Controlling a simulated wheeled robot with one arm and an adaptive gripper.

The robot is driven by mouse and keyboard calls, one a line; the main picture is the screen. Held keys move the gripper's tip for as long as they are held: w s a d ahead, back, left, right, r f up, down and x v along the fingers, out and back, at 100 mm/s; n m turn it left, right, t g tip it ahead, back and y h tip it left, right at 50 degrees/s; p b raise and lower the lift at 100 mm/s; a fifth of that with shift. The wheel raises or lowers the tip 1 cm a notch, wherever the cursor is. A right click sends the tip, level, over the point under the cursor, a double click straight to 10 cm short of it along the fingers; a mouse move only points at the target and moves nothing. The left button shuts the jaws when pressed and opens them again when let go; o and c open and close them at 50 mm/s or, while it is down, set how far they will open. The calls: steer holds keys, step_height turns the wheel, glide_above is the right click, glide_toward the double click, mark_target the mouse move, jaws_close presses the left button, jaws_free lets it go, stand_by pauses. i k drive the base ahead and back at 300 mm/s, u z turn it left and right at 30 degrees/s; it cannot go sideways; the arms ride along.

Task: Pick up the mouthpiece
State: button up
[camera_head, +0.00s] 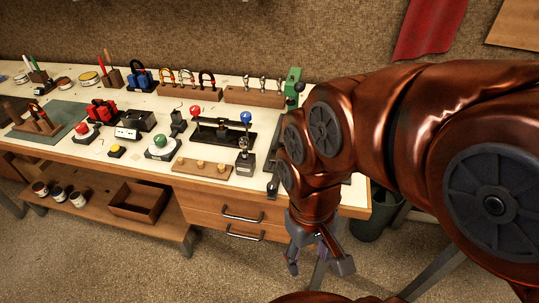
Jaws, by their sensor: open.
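Several small silvery pieces shaped like mouthpieces (262,83) stand upright in a wooden rack (252,97) at the back right of the workbench (215,182). My gripper (319,266) points down, open and empty, in front of the bench's right end, below the tabletop and over the floor. It is apart from all of these pieces. My arm hides part of the bench's right end.
A green clamp-like tool (293,82) stands beside the rack. Drawers (232,213) lie below. The floor in front is clear.

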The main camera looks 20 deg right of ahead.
mark_target(244, 141)
steer(key=k, duration=1.25)
steer(key=u, duration=0.75)
steer(key=i, duration=1.45)
steer(key=z, duration=0.1)
